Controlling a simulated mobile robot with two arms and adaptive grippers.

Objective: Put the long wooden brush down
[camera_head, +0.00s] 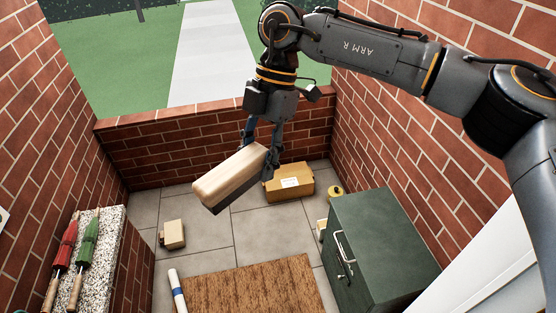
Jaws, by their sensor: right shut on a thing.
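The long wooden brush (229,174) is a pale wooden block with a dark underside. My right gripper (265,148) comes down from above and is shut on the brush at its right end. The brush is held tilted in the air above the tiled floor (209,218), with its left end nearer the view. Its shadowed underside hides any detail of the bristles. My left gripper is not in this view.
A brown doormat (250,288) lies on the floor, with a white roll (177,290) beside it. Cardboard boxes stand at the back (289,184) and left (173,235). A green cabinet (385,235) stands right. Red (66,243) and green (89,243) umbrellas lie on a speckled ledge (105,232).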

